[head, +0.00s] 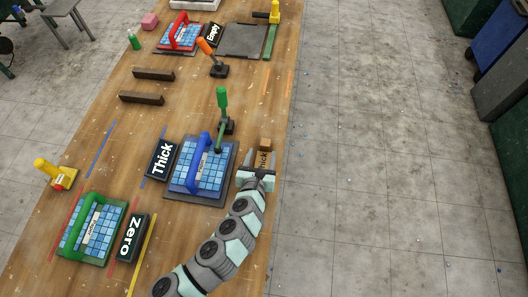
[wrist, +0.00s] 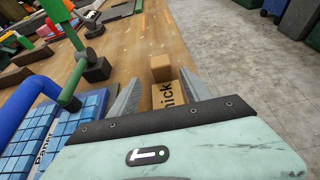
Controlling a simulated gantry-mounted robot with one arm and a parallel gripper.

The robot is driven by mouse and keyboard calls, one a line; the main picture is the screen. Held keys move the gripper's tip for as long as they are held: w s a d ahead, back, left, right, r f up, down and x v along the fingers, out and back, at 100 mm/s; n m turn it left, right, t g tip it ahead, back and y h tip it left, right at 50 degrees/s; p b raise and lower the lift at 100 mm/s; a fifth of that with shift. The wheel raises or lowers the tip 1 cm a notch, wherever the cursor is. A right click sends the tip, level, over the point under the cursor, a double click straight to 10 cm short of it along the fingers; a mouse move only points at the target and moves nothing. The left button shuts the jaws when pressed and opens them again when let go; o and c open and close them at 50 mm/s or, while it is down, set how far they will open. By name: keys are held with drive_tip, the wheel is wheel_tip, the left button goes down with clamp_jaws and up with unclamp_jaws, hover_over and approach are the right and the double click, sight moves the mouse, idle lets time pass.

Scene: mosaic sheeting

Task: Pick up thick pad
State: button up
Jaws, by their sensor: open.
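The thick pad (head: 262,159) is a tan block with dark lettering, of which "hick" is readable. It lies near the table's right edge, and in the wrist view the pad (wrist: 165,96) sits between my two fingers. My gripper (head: 257,166) is open, with one finger on each side of the pad. In the wrist view my gripper (wrist: 160,77) shows a gap between the fingers and the pad. The pad's near end is hidden behind the gripper body.
A smaller tan block (head: 265,143) stands just beyond the pad. Left of my gripper is a blue-handled tile sheet (head: 186,182) on a dark base, with a green-handled clamp (head: 222,100). A black "Thick" sign (head: 160,160) lies farther left. The right table edge is close.

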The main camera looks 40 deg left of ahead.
sight(265, 148)
drive_tip(key=shift+d+x, duration=0.2)
drive_tip(key=shift+x, duration=2.1)
drive_tip(key=shift+w, duration=0.1)
clamp_jaws()
